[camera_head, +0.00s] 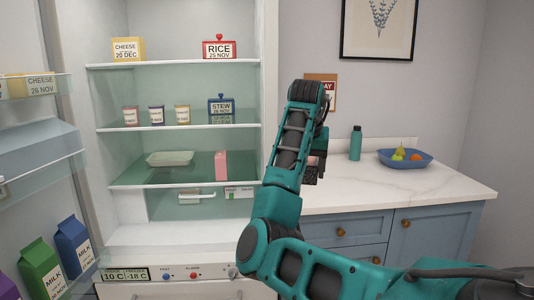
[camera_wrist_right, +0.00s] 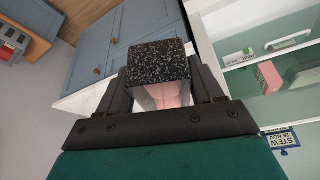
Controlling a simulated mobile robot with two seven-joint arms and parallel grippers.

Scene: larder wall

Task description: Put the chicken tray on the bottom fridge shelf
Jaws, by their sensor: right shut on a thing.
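My right gripper (camera_head: 312,174) is in front of the worktop, just right of the open fridge. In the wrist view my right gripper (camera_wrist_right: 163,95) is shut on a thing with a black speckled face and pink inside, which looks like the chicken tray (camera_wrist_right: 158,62). In the head view the arm mostly hides it. The lowest glass fridge shelf (camera_head: 130,183) holds a pale empty-looking dish (camera_head: 170,158) at left and a pink carton (camera_head: 221,164) at right, with bare glass in front. My left gripper is out of view.
A drawer (camera_head: 170,207) lies below the lowest glass shelf. The open door (camera_head: 40,150) with milk cartons bounds the left. A bottle (camera_head: 355,143) and fruit bowl (camera_head: 404,159) stand on the worktop.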

